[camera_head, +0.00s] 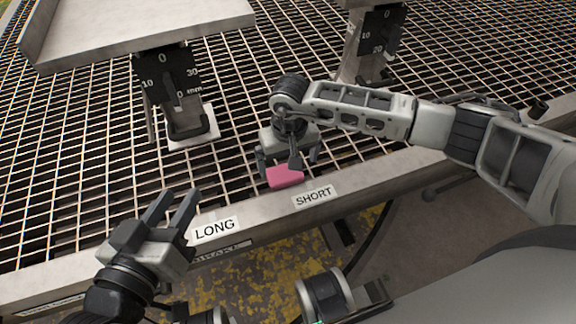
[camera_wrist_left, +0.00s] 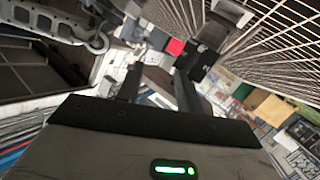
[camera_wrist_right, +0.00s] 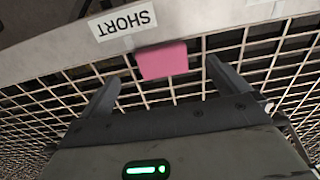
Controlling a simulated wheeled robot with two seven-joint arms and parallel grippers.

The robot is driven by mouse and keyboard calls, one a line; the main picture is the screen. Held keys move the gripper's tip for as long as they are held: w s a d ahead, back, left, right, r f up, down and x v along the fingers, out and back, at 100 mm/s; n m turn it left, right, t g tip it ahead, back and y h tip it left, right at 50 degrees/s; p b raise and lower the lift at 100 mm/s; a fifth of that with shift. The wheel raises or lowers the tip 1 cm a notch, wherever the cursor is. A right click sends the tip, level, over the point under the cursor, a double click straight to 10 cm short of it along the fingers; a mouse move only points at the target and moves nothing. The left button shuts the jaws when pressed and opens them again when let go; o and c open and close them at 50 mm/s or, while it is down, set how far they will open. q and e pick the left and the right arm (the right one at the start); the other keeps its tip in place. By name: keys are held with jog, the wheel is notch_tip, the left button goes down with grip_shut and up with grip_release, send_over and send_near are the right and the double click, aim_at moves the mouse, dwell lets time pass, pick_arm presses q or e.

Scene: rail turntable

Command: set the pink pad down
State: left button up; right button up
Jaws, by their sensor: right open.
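The pink pad (camera_head: 285,176) lies at the near edge of the grating, against the rail beside the SHORT label (camera_head: 314,196). In the right wrist view the pad (camera_wrist_right: 163,60) shows just beyond and between the spread fingertips. My right gripper (camera_head: 288,160) is open above and behind the pad, with no finger closed on it. My left gripper (camera_head: 172,206) is open and empty over the near rail, left of the LONG label (camera_head: 215,229). The pad also shows small in the left wrist view (camera_wrist_left: 175,46).
A metal rail edge (camera_head: 257,213) runs along the front of the grating (camera_head: 90,170). A second gauge (camera_head: 382,28) stands at the back right.

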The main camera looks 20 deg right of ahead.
pick_arm(q)
jog(key=shift+s+a+f+m+g+y+p, duration=0.3)
jog(key=shift+s+f+g+p, duration=0.1)
jog(key=shift+f+p, duration=0.15)
pick_arm(e)
notch_tip(320, 180, up, 5)
jog(key=shift+s+r, duration=0.1)
pick_arm(q)
jog(key=shift+w, duration=0.1)
